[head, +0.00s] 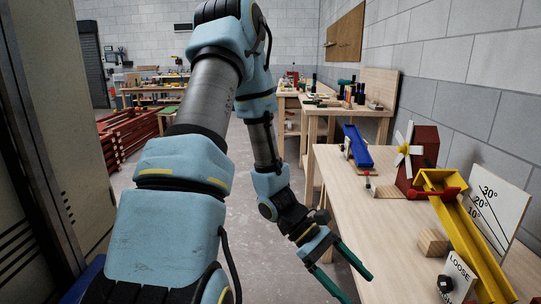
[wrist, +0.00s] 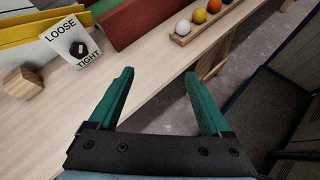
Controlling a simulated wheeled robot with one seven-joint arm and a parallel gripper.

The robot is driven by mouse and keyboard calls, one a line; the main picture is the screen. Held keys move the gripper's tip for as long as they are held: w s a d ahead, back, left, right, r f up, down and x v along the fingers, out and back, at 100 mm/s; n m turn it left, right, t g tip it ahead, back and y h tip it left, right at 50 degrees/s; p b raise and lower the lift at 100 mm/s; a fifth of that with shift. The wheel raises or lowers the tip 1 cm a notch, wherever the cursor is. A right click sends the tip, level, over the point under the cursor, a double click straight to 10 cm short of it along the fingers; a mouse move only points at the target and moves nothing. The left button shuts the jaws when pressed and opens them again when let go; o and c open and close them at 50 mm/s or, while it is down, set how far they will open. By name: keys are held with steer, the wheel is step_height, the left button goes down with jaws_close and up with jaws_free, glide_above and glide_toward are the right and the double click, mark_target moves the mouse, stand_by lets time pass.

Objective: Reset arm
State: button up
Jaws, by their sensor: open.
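My gripper (head: 349,273) has two green fingers. They are spread apart with nothing between them.
The bench holds a yellow ramp (head: 469,237), a red block with a white fan (head: 417,158), a blue ramp (head: 357,146), a LOOSE card (head: 459,274) and a wooden block (head: 434,242). A tray of coloured balls (wrist: 203,24) lies near the bench edge. Red battens (head: 130,130) stand left; a cabinet is nearer.

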steer(key=w+a+r+m+t+y+p, duration=0.2)
steer(key=w+a+r+m+t+y, duration=0.2)
steer(key=a+r, duration=0.3)
steer(key=w+a+r+m+t+y+p, duration=0.3)
steer(key=a+r, duration=0.5)
steer(key=a, duration=0.8)
steer(key=shift+w+a+m+t+y, duration=0.15)
steer(key=shift+w+m+t+y, duration=0.65)
steer(key=shift+w+t+y, duration=0.15)
